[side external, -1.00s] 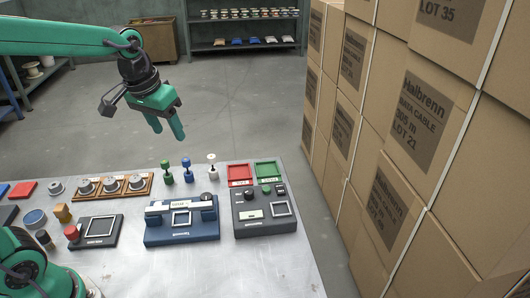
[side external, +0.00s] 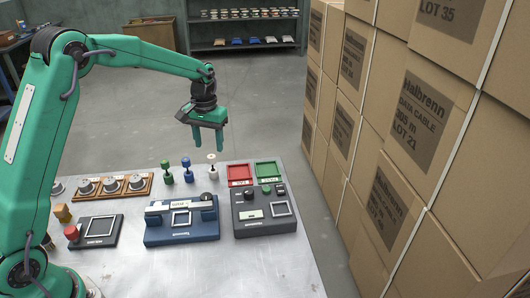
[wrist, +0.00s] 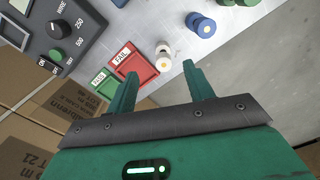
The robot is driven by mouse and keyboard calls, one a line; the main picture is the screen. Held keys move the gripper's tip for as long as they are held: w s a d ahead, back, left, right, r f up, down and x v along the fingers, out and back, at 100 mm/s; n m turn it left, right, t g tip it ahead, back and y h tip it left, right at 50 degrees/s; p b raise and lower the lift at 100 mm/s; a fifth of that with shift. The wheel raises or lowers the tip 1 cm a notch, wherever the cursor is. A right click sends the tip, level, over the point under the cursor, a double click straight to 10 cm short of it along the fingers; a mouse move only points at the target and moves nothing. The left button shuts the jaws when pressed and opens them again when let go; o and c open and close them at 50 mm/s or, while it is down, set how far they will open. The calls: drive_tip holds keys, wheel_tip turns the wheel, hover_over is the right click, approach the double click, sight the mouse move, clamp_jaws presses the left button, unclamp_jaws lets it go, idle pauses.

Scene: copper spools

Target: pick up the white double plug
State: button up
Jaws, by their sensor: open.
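The white double plug (side external: 211,168) stands upright at the far edge of the metal table, at the right end of a row of plugs. In the wrist view the white plug (wrist: 163,55) lies just beyond the gap between my fingertips, seen from above. My gripper (side external: 208,147) is open and empty, fingers pointing down. In the side external view its fingertips appear just above the white plug. My gripper also shows in the wrist view (wrist: 160,72), with its two fingers spread apart.
A blue plug (side external: 186,171) and a green plug (side external: 166,173) stand left of the white one. A red tray (side external: 240,183) and a green tray (side external: 268,180) lie to its right. A blue device (side external: 180,233) and a grey device (side external: 264,221) sit nearer. Stacked cartons (side external: 400,150) rise at right.

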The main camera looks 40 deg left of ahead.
sight(213, 170)
drive_tip(key=shift+w+a+f, duration=0.15)
drive_tip(key=shift+w+f, duration=0.15)
drive_tip(key=shift+f, duration=0.3)
drive_tip(key=shift+w+a+f, duration=0.15)
drive_tip(key=shift+w+f, duration=0.1)
drive_tip(key=shift+f, duration=1.6)
drive_tip(key=shift+s+f, duration=0.15)
drive_tip(key=shift+f, duration=2.45)
drive_tip(key=c, duration=1.1)
drive_tip(key=shift+r, duration=0.1)
